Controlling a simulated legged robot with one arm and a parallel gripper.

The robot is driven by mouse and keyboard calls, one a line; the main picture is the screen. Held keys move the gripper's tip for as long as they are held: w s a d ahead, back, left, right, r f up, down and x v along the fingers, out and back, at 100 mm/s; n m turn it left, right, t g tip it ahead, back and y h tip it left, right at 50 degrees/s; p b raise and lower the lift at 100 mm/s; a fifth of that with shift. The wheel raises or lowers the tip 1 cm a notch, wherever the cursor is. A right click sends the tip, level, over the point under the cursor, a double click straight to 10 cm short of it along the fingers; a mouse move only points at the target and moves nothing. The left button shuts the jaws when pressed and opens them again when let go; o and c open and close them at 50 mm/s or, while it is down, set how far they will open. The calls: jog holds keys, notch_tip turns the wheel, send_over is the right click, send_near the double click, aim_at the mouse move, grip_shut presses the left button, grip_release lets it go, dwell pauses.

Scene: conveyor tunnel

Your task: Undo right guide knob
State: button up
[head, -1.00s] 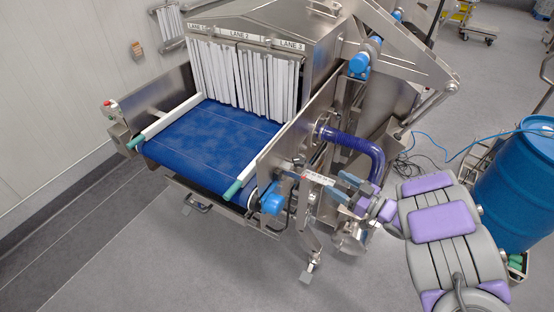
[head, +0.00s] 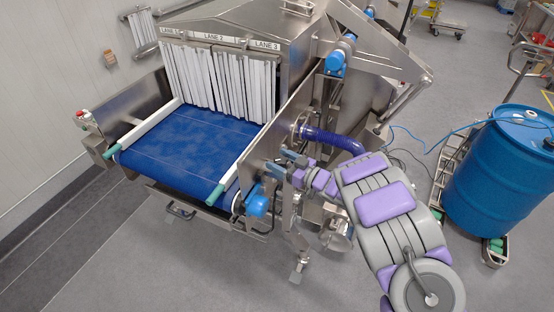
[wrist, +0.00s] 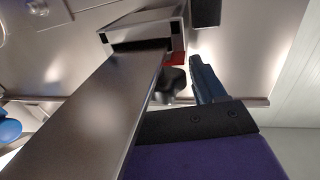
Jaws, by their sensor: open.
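My gripper (head: 279,162) is open and empty, beside the outer face of the conveyor's right side wall. In the wrist view its two fingers (wrist: 206,46) stand apart, the upper one dark and the lower one blue. A dark rounded knob (wrist: 171,86) shows left of the lower finger, apart from it and partly behind a steel bar. A bit of red (wrist: 179,58) sits just above the knob. The right guide rail (head: 237,175), white with a green end, lies along the right edge of the blue belt. In the head view the knob cannot be made out behind my gripper.
A broad steel bar (wrist: 92,122) crosses the wrist view close to the lens. A blue motor (head: 258,202) sits below my gripper, and a purple hose (head: 333,139) curves out to its right. A blue drum (head: 500,175) stands at the right. Floor in front is clear.

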jog(key=shift+x, duration=0.75)
jog(key=c, duration=1)
jog(key=shift+o, duration=0.2)
jog(key=shift+r+n+g+y, duration=0.15)
jog(key=shift+n+g+y, duration=0.15)
jog(key=shift+n+g, duration=0.1)
jog(key=shift+s+n+g+y+p, duration=0.15)
jog(key=shift+n+g+y, duration=0.3)
jog(key=shift+g, duration=0.45)
jog(key=shift+w+n+g+y+p, duration=0.15)
jog(key=shift+n+g+y, duration=0.1)
jog(key=shift+n+g, duration=0.55)
jog(key=g, duration=0.1)
jog(key=n+g+b, duration=0.2)
jog(key=shift+s+a+f+g+y, duration=0.1)
jog(key=shift+s+f+g+y, duration=0.15)
jog(key=shift+g+y, duration=0.15)
jog(key=shift+s+r+n+g+b, duration=0.15)
jog(key=shift+n+g+b, duration=0.9)
jog(key=shift+g, duration=0.85)
